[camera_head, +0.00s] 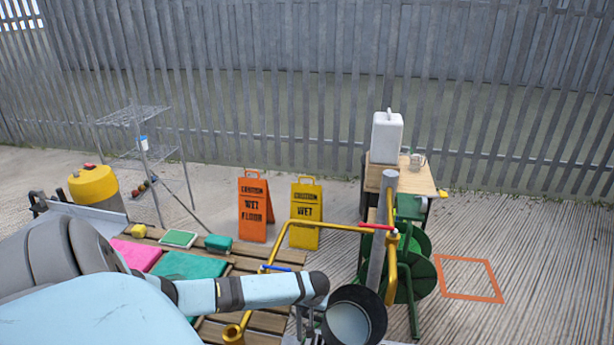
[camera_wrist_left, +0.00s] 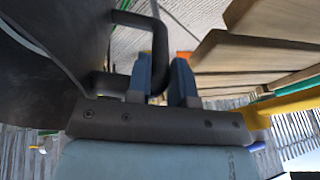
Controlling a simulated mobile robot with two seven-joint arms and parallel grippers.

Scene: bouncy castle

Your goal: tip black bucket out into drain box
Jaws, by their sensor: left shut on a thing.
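The black bucket (camera_head: 378,308) is at the bottom of the head view, its round mouth facing the camera and a pale grey-blue inside showing. I cannot tell how far it is tilted. In the left wrist view its dark wall (camera_wrist_left: 50,65) fills the left side. My left gripper (camera_wrist_left: 165,80) is shut on the bucket's black handle, with the blue fingers either side of the bar. In the head view my left arm reaches in from the left and its gripper (camera_head: 312,325) is partly hidden beside the bucket. I cannot make out the drain box. My right gripper is not in view.
A yellow pipe (camera_head: 330,226) with red and blue levers and a grey post (camera_head: 380,235) stand close behind the bucket. A green hose reel (camera_head: 418,265) is right of it. A slatted wooden platform (camera_head: 265,258) with coloured pads lies left. Ground around the orange square (camera_head: 470,297) is clear.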

